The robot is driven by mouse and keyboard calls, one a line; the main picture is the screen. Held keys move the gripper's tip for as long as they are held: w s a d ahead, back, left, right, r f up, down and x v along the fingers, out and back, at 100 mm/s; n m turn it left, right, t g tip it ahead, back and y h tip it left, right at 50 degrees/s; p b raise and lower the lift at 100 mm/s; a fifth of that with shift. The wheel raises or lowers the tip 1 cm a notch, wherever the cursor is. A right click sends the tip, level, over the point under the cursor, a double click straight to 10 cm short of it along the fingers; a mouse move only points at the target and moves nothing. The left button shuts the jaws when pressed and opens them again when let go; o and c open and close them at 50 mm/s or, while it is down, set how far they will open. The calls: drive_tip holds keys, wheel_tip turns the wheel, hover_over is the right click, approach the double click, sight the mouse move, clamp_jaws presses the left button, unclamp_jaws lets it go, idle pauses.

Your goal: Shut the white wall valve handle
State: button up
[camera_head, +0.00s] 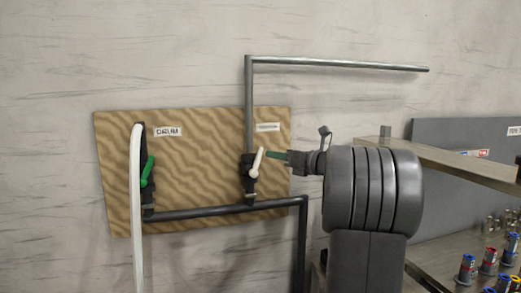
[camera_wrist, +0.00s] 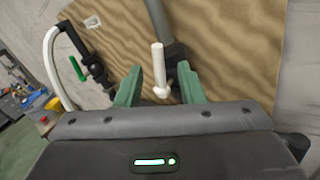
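The white valve handle (camera_head: 257,162) sits on a dark valve body on the right pipe in the head view, tilted slightly off the upright pipe. In the wrist view the white handle (camera_wrist: 159,70) stands roughly upright between my two green fingers. My gripper (camera_wrist: 157,82) is open, with one finger on each side of the handle and visible gaps to both. In the head view my gripper (camera_head: 278,155) comes in from the right, its green fingertip close to the handle. Whether a finger touches the handle cannot be told.
A green valve handle (camera_head: 149,170) with a white hose (camera_head: 136,210) is at the left of the wavy wooden board (camera_head: 200,180). A dark pipe (camera_head: 225,210) runs below both valves. A shelf (camera_head: 440,160) and a bench with small coloured parts (camera_head: 467,268) stand at the right.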

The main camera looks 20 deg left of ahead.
sight(262, 152)
drive_tip(key=p+x, duration=0.1)
drive_tip(key=x, duration=0.6)
drive_tip(key=shift+s+p, duration=0.15)
drive_tip(key=shift+p, duration=0.15)
clamp_jaws()
